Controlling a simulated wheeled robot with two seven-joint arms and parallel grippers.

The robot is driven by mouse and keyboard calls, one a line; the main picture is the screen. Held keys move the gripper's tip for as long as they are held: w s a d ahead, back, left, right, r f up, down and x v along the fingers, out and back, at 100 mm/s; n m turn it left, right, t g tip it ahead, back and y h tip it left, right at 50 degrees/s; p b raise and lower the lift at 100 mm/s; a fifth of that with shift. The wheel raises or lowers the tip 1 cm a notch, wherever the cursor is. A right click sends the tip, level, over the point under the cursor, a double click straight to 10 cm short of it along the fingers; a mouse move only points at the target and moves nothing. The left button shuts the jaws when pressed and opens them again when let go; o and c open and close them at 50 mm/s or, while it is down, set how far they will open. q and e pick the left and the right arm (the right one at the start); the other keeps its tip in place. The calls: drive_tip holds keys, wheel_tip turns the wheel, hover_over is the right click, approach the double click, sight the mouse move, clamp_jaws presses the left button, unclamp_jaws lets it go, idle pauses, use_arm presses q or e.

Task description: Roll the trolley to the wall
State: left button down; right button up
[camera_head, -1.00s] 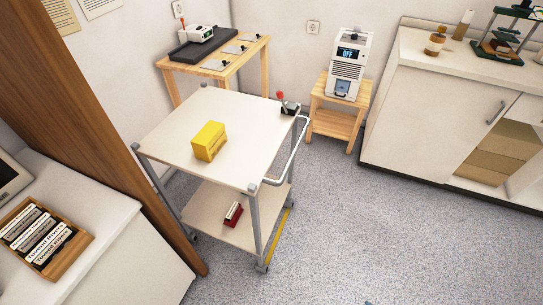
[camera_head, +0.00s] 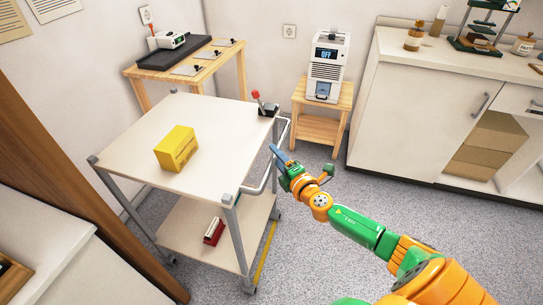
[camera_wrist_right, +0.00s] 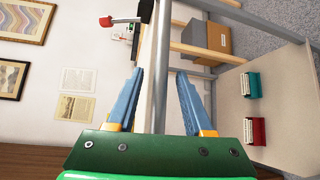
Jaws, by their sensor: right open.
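The trolley (camera_head: 135,128) has a pale top shelf, a lower shelf (camera_head: 190,225), grey posts and castors. It stands left of centre in the head view, near the left wall (camera_head: 80,75). Its pale handle (camera_head: 262,188) is on the right side. My right gripper (camera_head: 276,153) is at this handle, with its blue fingers open. In the right wrist view a grey bar, apparently the handle (camera_wrist_right: 161,70), runs between the open fingertips (camera_wrist_right: 157,73). I cannot tell whether either finger touches it. My left gripper is not in view.
A yellow box (camera_head: 176,150) and a small device with a red knob (camera_head: 265,105) sit on the trolley top. A wooden table (camera_head: 190,75) stands behind it, and a wooden stool (camera_head: 322,115) bears a machine. A yellow floor line (camera_head: 265,252) runs beside the trolley.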

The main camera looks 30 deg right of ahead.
drive_tip(key=shift+w+f, duration=0.2)
drive_tip(key=shift+w, duration=0.6)
clamp_jaws()
idle(0.9)
